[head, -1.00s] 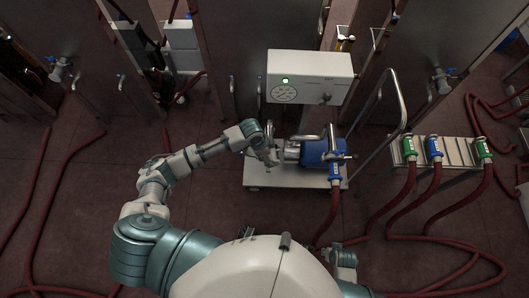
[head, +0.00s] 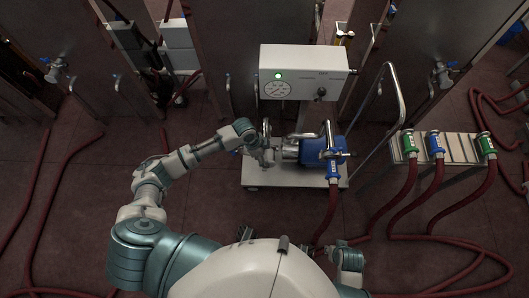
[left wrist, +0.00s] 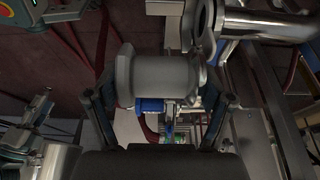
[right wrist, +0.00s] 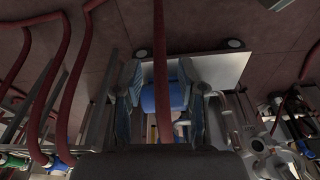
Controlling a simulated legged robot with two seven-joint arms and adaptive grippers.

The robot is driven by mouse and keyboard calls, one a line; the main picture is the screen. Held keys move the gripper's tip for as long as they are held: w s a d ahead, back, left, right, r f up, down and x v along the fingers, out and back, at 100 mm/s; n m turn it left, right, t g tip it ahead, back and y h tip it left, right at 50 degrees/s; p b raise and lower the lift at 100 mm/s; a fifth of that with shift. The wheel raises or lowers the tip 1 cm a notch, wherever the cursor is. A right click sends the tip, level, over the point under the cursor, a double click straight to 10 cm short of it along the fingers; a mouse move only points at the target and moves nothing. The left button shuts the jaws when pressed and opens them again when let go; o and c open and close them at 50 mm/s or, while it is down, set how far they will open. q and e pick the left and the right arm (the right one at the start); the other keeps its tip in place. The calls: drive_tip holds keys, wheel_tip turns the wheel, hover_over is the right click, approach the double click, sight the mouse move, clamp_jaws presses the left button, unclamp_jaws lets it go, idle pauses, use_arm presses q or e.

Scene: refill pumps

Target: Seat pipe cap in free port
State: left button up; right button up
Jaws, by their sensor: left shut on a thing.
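In the left wrist view my left gripper (left wrist: 157,100) is shut on a grey, spool-shaped pipe cap (left wrist: 158,80), one finger at each side. A shiny metal pipe with a flange ring (left wrist: 262,26) lies close by at upper right; I cannot tell whether the cap touches it. In the head view my left gripper (head: 268,155) is at the left end of the pump (head: 322,152), which has a blue body and metal pipes. The cap and the free port are not clear there. In the right wrist view my right gripper (right wrist: 157,95) is open, its fingers apart with nothing gripped.
The pump stands on a pale cart (head: 265,180) below a white gauge box (head: 304,72) with a green light. A rack (head: 460,150) at right holds green and blue hose couplings. Red hoses (head: 415,238) lie across the floor. Tall metal panels (head: 235,40) stand behind.

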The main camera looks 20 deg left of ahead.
use_arm(q)
drive_tip(key=shift+a+f, duration=0.15)
drive_tip(key=shift+f, duration=0.2)
drive_tip(key=f+b, duration=0.2)
drive_tip(key=f, duration=0.1)
drive_tip(key=f+b, duration=0.1)
drive_tip(key=shift+a+f, duration=0.15)
drive_tip(key=shift+a, duration=0.15)
drive_tip(key=shift+f, duration=0.2)
drive_tip(key=shift+s+a+f+b, duration=0.1)
drive_tip(key=shift+a+f+b, duration=0.2)
drive_tip(key=shift+f, duration=0.2)
drive_tip(key=shift+s+a+f+b, duration=0.15)
drive_tip(key=shift+f+b, duration=0.1)
drive_tip(key=shift+f, duration=0.2)
use_arm(e)
drive_tip(key=w+a+r+t+y, duration=0.1)
drive_tip(key=w+a+r+t, duration=0.2)
drive_tip(key=w+r, duration=0.3)
drive_tip(key=shift+w+a+r+t, duration=0.35)
drive_tip(key=shift+r+t, duration=0.15)
drive_tip(key=shift+t, duration=0.4)
use_arm(q)
drive_tip(key=shift+w, duration=0.15)
